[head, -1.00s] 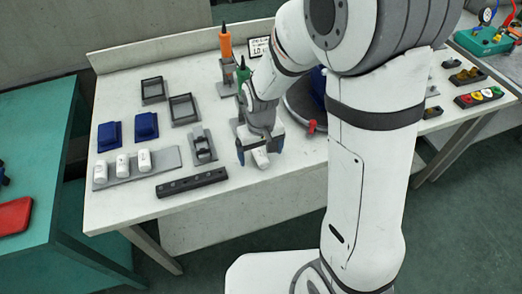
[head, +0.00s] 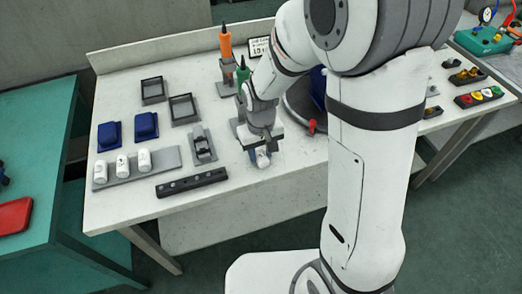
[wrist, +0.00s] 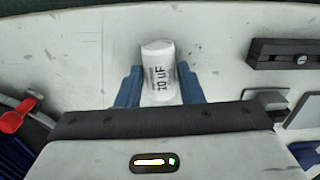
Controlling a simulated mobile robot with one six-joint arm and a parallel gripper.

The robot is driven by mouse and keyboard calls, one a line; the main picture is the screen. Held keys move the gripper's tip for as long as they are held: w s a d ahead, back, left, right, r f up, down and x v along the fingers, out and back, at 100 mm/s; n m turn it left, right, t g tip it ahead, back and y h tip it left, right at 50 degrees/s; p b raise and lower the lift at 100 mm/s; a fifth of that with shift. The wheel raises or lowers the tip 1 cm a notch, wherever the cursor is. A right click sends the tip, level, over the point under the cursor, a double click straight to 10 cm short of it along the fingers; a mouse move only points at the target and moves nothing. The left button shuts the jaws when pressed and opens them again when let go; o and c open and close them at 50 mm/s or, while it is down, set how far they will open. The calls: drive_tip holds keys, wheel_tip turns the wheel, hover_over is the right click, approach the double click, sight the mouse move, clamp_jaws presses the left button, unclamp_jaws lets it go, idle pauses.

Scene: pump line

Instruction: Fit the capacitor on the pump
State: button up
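A white capacitor (wrist: 159,72) marked "10 uF" stands out between the blue fingers of my gripper (wrist: 160,88) in the wrist view. The fingers touch it on both sides. In the head view my gripper (head: 264,150) holds the capacitor (head: 263,159) over the front middle of the table; I cannot tell its exact height. A blue body (head: 318,82), probably the pump, sits on a round dark turntable (head: 296,108) and is mostly hidden behind my arm. The turntable's edge also shows at the left of the wrist view (wrist: 28,104).
Three white capacitors stand on a grey plate (head: 168,160) at the left. A black bar (head: 192,184), a grey fixture (head: 203,146), two dark trays (head: 185,109) and two blue parts (head: 146,125) lie nearby. A red knob (head: 312,127) sits at the turntable's edge. Green and orange-handled tools stand behind.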

drive_tip(key=c, duration=0.5)
drive_tip(key=shift+o, duration=0.2)
drive_tip(key=shift+r+p, duration=1.9)
drive_tip(key=shift+r, duration=0.65)
drive_tip(key=shift+s+f, duration=0.1)
